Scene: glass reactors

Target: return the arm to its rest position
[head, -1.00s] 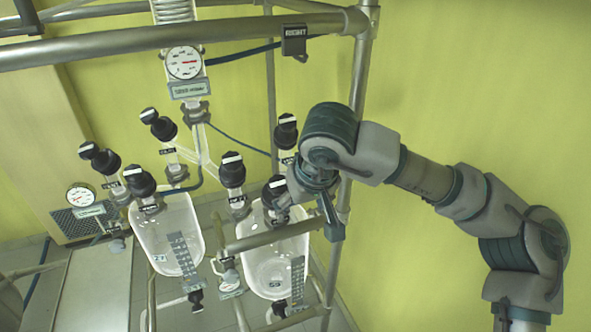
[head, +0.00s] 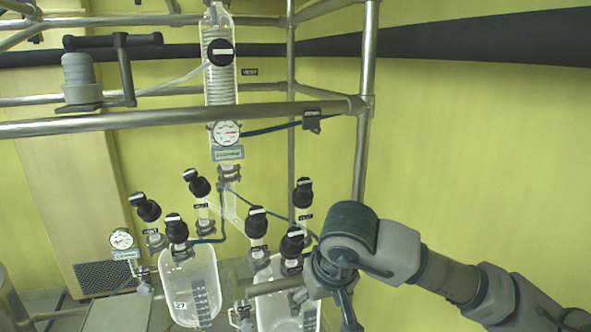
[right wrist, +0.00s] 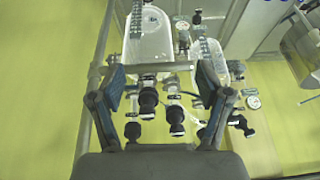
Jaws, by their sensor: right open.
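My right arm comes in from the lower right. Its right gripper (head: 326,298) points down in front of the right glass vessel (head: 272,308) and covers part of it. In the right wrist view the two fingers of the right gripper (right wrist: 170,90) are spread apart with nothing held between them. Black-capped valves (right wrist: 148,100) and a metal rail (right wrist: 155,67) show beyond and between the fingers. Contact with the rail or vessel cannot be told. My left gripper is not in view.
A left glass vessel (head: 188,285) hangs beside the right one. A metal frame with an upright post (head: 366,140) and a horizontal tube (head: 150,123) surrounds them. A gauge (head: 226,132) sits on the central column. The yellow wall (head: 480,160) on the right is clear.

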